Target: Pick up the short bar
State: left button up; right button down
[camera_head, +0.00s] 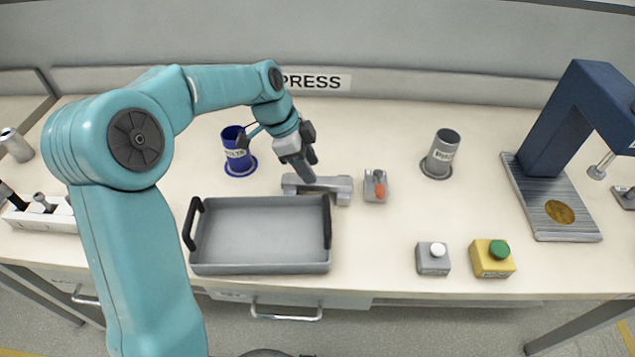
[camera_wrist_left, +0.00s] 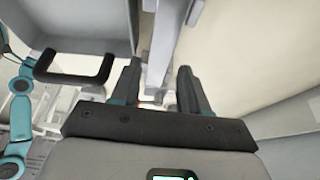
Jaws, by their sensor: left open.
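A light grey bar (camera_head: 333,184) with thicker end blocks lies on the bench just behind the tray's right rear corner; I take it to be the short bar. In the left wrist view the grey bar (camera_wrist_left: 160,45) shows beyond and between the two fingertips (camera_wrist_left: 158,68). The gripper hides part of the bar in the head view. I cannot tell whether the fingers touch it. My right gripper is in neither view.
A grey tray (camera_head: 262,265) with black handles stands in front of the bar. A blue cup (camera_head: 236,160) is to the left. A small grey block with a red part (camera_head: 375,188) sits close right. A grey cup (camera_head: 441,154), two buttons (camera_head: 432,263) and a blue press (camera_head: 552,140) stand farther right.

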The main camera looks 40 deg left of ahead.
aim_at(339, 184)
pick_arm(q)
jog(key=x, duration=0.4)
grip_shut()
